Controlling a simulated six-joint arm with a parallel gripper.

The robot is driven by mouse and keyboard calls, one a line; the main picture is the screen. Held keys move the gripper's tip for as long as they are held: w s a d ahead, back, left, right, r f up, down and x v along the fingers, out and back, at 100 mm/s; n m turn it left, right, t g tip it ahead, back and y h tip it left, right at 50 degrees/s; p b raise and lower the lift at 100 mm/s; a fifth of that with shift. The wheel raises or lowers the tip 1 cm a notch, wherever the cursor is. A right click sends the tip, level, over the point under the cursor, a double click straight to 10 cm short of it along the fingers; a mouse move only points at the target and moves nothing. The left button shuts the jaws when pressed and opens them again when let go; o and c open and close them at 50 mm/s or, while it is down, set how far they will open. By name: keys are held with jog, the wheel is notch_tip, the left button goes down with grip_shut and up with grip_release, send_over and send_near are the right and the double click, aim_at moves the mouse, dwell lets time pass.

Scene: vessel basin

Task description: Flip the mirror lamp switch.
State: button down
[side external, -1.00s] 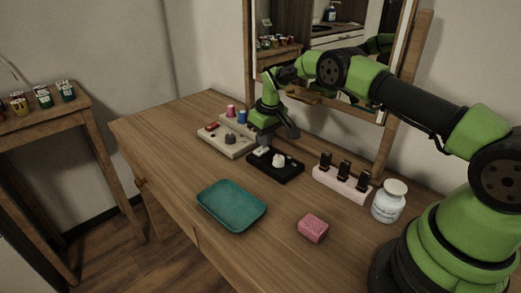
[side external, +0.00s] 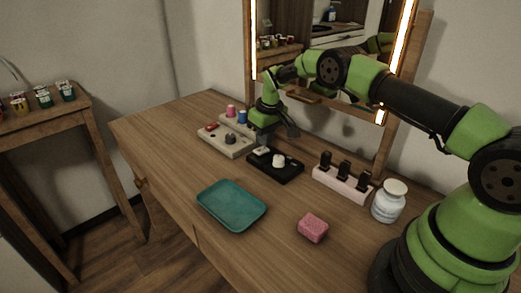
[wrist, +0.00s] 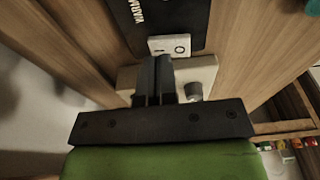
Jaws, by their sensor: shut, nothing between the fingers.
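The black switch panel (side external: 288,173) lies on the desk in front of the mirror. It carries a white rocker switch (side external: 261,151) and a white knob (side external: 279,160). In the wrist view the rocker (wrist: 169,45) shows a line mark and a circle mark, and the panel (wrist: 165,15) bears the word WARM. My gripper (side external: 262,142) is shut and empty, pointing down at the rocker. In the wrist view its fingertips (wrist: 157,58) are right by the rocker's edge; I cannot tell whether they touch. The mirror's side light strips (side external: 402,40) glow.
A cream block (side external: 222,142) with red and blue parts and a grey knob stands left of the panel. A pink holder (side external: 341,184) with black pieces and a white jar (side external: 389,202) stand right. A teal tray (side external: 232,205) and a pink sponge (side external: 313,228) lie in front.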

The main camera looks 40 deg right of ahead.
jog(key=shift+r, duration=2.85)
jog(key=shift+r, duration=0.25)
notch_tip(320, 180, up, 11)
jog(key=t, duration=0.1)
send_over(265, 149)
jog(key=s+a, duration=0.3)
jog(key=s+a+r+m+t, duration=0.2)
jog(key=s+a+r, duration=0.2)
jog(key=s+r, duration=0.4)
jog(key=s+a+m+t+y, duration=0.1)
jog(key=s+a, duration=0.1)
jog(key=s, duration=0.8)
jog(key=s+a+r+m+t+y, duration=0.1)
jog(key=s+a, duration=0.1)
jog(key=s, duration=0.8)
jog(key=shift+s+a+r, duration=0.25)
jog(key=shift+s, duration=0.05)
